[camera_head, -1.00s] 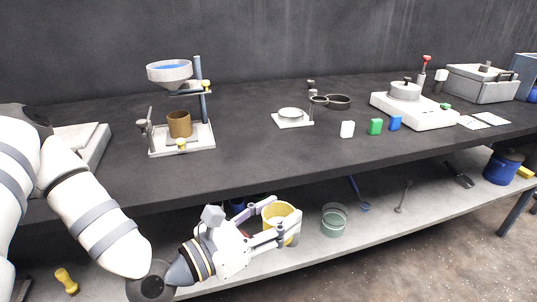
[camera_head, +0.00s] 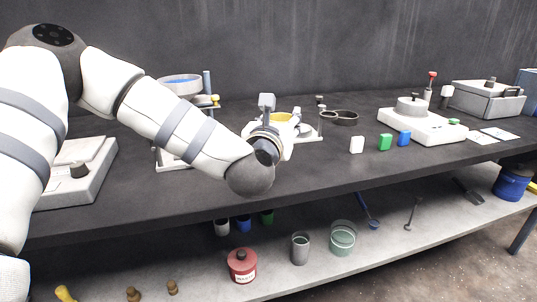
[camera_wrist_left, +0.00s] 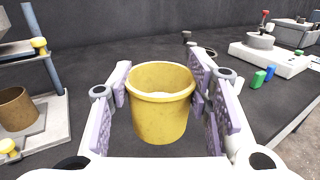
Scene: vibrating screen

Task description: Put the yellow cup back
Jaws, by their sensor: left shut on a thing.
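The yellow cup (camera_wrist_left: 160,105) is held between the fingers of my left gripper (camera_wrist_left: 165,100), upright and looking empty from this angle in the left wrist view. In the head view, the cup (camera_head: 281,118) shows only in part behind my left gripper (camera_head: 280,125), above the black tabletop (camera_head: 330,165). A gap between the cup's base and the tabletop cannot be judged clearly. My right gripper is not in view.
Left of the cup stands a funnel stand with a brown cup (camera_wrist_left: 16,108). A white, a green and a blue block (camera_head: 404,138) sit to the right. The lower shelf holds a red jar (camera_head: 242,265), a grey cup (camera_head: 300,248) and a glass beaker (camera_head: 342,238).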

